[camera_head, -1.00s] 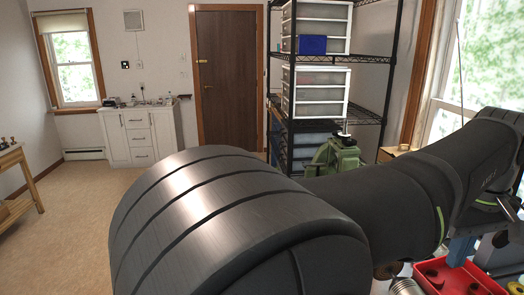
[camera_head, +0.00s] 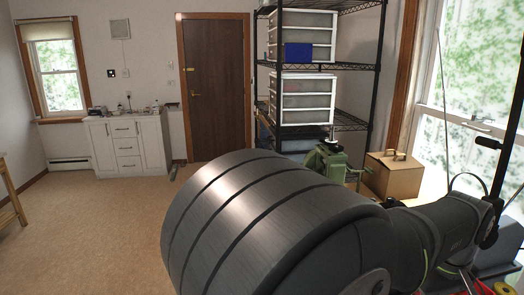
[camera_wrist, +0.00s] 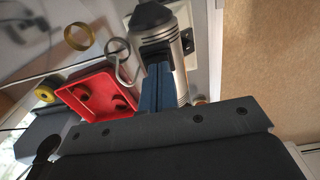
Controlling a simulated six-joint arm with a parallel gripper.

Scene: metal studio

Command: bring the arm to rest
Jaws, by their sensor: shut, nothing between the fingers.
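My gripper (camera_wrist: 157,88) shows in the wrist view as two blue fingers pressed together with nothing held between them. Behind the fingers, a silver cylinder with a dark top (camera_wrist: 160,35) stands out, and the fingers overlap part of it. I cannot tell whether they touch it. A red tray (camera_wrist: 84,82) lies to the left of the fingers. In the head view my dark arm stretches across the lower right, and the gripper's fingertips cannot be made out there.
A yellow ring (camera_wrist: 79,37) and a yellow roll (camera_wrist: 44,95) lie near the tray. In the head view a green vise (camera_head: 326,161) and a cardboard box (camera_head: 393,176) stand behind my arm, before a black wire shelf (camera_head: 345,122). Open floor (camera_head: 95,225) lies left.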

